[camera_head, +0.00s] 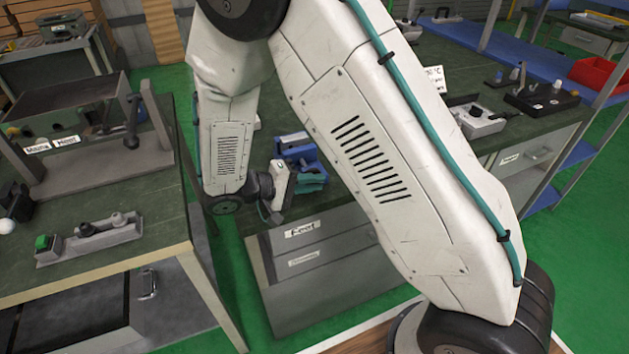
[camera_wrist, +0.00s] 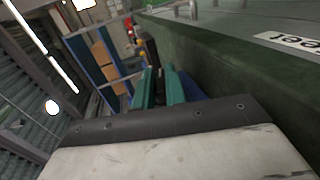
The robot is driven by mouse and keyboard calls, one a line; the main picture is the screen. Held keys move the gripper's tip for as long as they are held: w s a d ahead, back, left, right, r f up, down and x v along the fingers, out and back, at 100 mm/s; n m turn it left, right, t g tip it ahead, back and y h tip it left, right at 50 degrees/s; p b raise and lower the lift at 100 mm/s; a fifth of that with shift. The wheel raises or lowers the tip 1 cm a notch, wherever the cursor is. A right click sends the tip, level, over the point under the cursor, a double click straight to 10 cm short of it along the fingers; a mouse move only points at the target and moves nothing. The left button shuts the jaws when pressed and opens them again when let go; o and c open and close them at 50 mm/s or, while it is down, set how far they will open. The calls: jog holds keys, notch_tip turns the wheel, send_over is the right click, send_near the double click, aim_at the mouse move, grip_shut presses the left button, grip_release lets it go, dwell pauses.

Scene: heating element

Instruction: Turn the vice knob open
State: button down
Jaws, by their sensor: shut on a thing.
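The blue vice (camera_head: 294,146) sits at the front edge of the green workbench in the middle of the head view, partly hidden by my arm. My gripper (camera_head: 312,181) is low in front of it, with its white body beside the bench front. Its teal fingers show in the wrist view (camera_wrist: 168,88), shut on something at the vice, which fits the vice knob. The knob itself is mostly hidden by the fingers and cannot be made out clearly. A dark upright bar (camera_wrist: 151,48) shows just beyond the fingers.
A drawer unit (camera_head: 305,262) stands under the bench, close below my gripper. Another workbench (camera_head: 125,250) with a grey machine (camera_head: 75,130) is at left. A red bin (camera_head: 600,75) sits on a blue shelf at right. Green floor lies between the benches.

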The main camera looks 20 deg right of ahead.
jog(key=shift+h, duration=0.4)
jog(key=c, duration=1.4)
grip_release()
jog(key=shift+c, duration=0.2)
jog(key=shift+a, duration=0.1)
jog(key=a, duration=0.3)
jog(key=a+r, duration=0.1)
jog(key=a, duration=0.3)
jog(key=shift+a+r, duration=0.2)
jog(key=shift+a, duration=0.05)
